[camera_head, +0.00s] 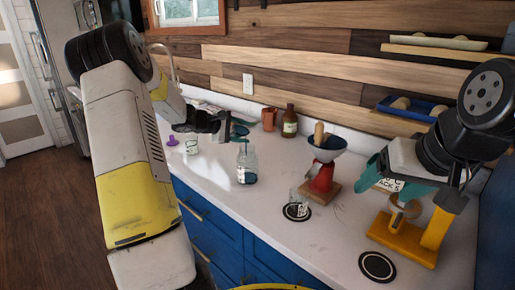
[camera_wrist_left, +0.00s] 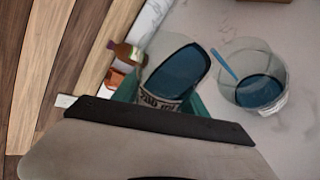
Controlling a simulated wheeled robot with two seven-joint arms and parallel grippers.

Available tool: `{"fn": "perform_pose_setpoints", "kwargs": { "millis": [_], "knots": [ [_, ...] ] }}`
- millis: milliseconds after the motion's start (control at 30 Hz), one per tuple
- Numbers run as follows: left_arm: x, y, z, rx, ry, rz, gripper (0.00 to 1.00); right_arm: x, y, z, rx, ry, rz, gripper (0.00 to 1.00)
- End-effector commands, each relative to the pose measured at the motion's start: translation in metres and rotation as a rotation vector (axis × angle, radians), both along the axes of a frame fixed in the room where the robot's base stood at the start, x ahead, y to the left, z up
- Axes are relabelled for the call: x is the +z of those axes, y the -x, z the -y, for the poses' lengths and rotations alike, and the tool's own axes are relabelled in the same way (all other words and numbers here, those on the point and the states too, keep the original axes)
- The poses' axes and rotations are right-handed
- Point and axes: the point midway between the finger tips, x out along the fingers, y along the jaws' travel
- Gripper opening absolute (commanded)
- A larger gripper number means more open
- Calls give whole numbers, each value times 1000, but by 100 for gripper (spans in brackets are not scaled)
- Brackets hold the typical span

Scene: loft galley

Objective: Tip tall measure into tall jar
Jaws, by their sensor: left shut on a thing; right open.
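The tall measure (camera_wrist_left: 172,78) is a clear glass with a printed label and blue liquid. My left gripper (camera_wrist_left: 165,108) is shut on it and holds it tipped beside the tall jar's mouth. The tall jar (camera_wrist_left: 262,70) is clear glass with blue liquid in the bottom. A thin blue streak runs from the measure's lip into the jar, like pouring liquid. In the head view the jar (camera_head: 246,167) stands upright on the counter, below the measure (camera_head: 238,130) and left gripper (camera_head: 222,126). My right gripper (camera_head: 408,186) is open and empty at the right.
A red grinder (camera_head: 322,178) with a blue funnel and a small glass (camera_head: 297,205) on a dark coaster stand right of the jar. A yellow stand (camera_head: 402,240) is below my right gripper. A brown bottle (camera_head: 289,122) and copper cup (camera_head: 269,119) stand at the wall.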

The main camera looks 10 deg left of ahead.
Motion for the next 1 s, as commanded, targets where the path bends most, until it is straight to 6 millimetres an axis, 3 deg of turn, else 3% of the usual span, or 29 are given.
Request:
{"fn": "perform_pose_setpoints", "kwargs": {
  "millis": [1000],
  "knots": [
    [2,-1,-1,0,-64,81,0,0,0,0,0,0,0,73]
  ]
}}
